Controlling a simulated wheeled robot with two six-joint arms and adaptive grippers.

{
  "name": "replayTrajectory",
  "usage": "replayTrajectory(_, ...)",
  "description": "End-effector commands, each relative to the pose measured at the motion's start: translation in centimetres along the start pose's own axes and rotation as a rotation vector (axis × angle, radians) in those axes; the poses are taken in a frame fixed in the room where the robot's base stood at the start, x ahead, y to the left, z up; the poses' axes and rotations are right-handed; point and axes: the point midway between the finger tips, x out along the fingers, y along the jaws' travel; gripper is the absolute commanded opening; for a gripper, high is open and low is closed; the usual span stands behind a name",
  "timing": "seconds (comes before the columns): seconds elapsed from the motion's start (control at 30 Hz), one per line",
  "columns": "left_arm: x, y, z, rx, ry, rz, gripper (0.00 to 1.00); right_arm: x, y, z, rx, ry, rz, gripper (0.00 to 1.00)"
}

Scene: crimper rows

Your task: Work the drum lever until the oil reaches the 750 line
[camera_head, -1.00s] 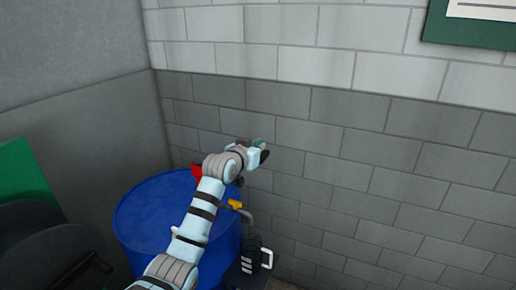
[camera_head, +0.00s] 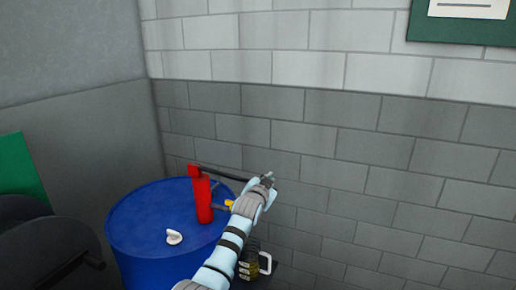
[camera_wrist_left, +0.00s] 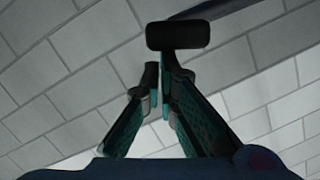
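The blue drum (camera_head: 140,225) stands at the lower left in the head view. The red pump (camera_head: 203,200) rises from its top. Its dark lever (camera_head: 225,174) reaches right, sloping slightly down, to my left gripper (camera_head: 268,181). In the left wrist view the lever's black end (camera_wrist_left: 178,36) is right at the fingertips of my left gripper (camera_wrist_left: 158,78). The fingers are drawn together with nothing visible between them; contact with the lever is unclear. A jug with a white handle (camera_head: 265,263) is below the yellow spout (camera_head: 229,203), partly behind my arm. Its oil level and lines cannot be read. My right gripper is not in view.
A white cap-like piece (camera_head: 174,237) lies on the drum top. A grey brick wall (camera_head: 340,140) stands close behind the pump. Dark round shapes (camera_head: 40,250) and a green panel (camera_head: 22,175) are at the left. A framed green board (camera_head: 460,28) hangs upper right.

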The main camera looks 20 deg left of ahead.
Motion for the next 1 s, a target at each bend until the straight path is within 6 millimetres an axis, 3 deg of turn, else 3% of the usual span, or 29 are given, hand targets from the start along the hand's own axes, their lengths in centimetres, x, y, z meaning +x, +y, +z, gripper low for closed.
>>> replayTrajectory(0.03,0.1,0.3,1.1,0.006,-0.024,0.006,0.00,0.0,0.0,0.1,0.000,-0.002,0.000,0.40)
replayTrajectory(0.37,0.0,0.5,1.0,0.006,-0.029,0.011,0.00,-0.3,0.0,0.6,0.000,-0.011,-0.001,0.40)
replayTrajectory(0.47,-0.2,0.5,0.0,0.006,-0.027,0.012,0.00,-1.2,0.0,0.5,0.000,-0.011,-0.001,0.40)
replayTrajectory(0.67,-1.4,0.3,-4.5,0.009,-0.014,0.010,0.00,-5.0,0.3,0.0,0.000,-0.010,-0.001,0.40)
replayTrajectory(1.0,-8.9,0.3,-4.2,0.008,-0.006,0.005,0.00,-5.5,0.2,-0.1,0.001,-0.009,-0.002,0.40)
